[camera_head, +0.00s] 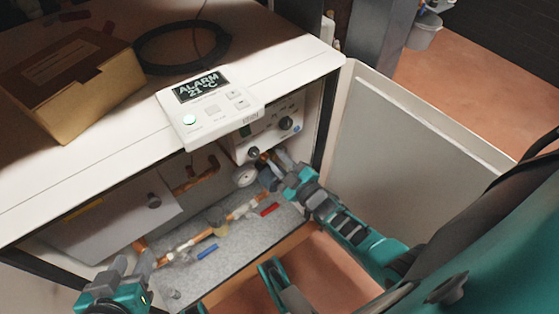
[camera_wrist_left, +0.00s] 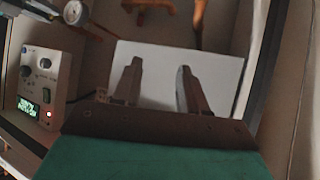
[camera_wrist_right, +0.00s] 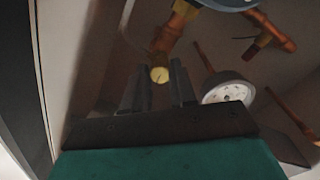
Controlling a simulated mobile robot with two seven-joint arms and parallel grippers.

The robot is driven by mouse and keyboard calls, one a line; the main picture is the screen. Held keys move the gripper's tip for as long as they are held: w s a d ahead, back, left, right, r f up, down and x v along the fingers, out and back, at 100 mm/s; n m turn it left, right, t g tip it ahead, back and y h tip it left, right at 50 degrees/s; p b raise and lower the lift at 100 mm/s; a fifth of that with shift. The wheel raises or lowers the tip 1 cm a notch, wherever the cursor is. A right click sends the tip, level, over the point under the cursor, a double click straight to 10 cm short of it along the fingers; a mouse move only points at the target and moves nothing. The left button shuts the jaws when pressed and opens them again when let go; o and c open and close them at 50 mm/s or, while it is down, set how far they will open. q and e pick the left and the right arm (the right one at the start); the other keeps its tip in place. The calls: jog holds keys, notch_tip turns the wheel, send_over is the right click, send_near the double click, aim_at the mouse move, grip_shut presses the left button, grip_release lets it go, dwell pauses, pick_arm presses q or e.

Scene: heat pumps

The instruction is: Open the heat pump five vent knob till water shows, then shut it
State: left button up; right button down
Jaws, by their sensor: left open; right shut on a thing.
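The open heat pump (camera_head: 335,62) stands in front of me, its display (camera_head: 203,88) reading ALARM 21 °C. My right gripper (camera_head: 268,168) reaches into the right part of the cabinet among copper pipes. In the right wrist view its fingers (camera_wrist_right: 156,85) are shut on a small round brass vent knob (camera_wrist_right: 159,74), which sits at their tips below a copper fitting. In the head view the fingers and arm hide the knob. No water shows there. My left gripper (camera_head: 134,264) is open and empty at the lower left, in front of a light panel (camera_wrist_left: 210,62).
A white pressure gauge (camera_wrist_right: 228,88) sits close beside the right fingers. A control box (camera_head: 270,130) with dark dials is above. Red and blue handled valves (camera_head: 207,251) lie along the lower pipe. The open door (camera_head: 420,130) bounds the right side. A cardboard box (camera_head: 75,85) stands on top.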

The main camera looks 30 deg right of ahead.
dwell(0.3)
jog(key=c, duration=0.9)
grip_release()
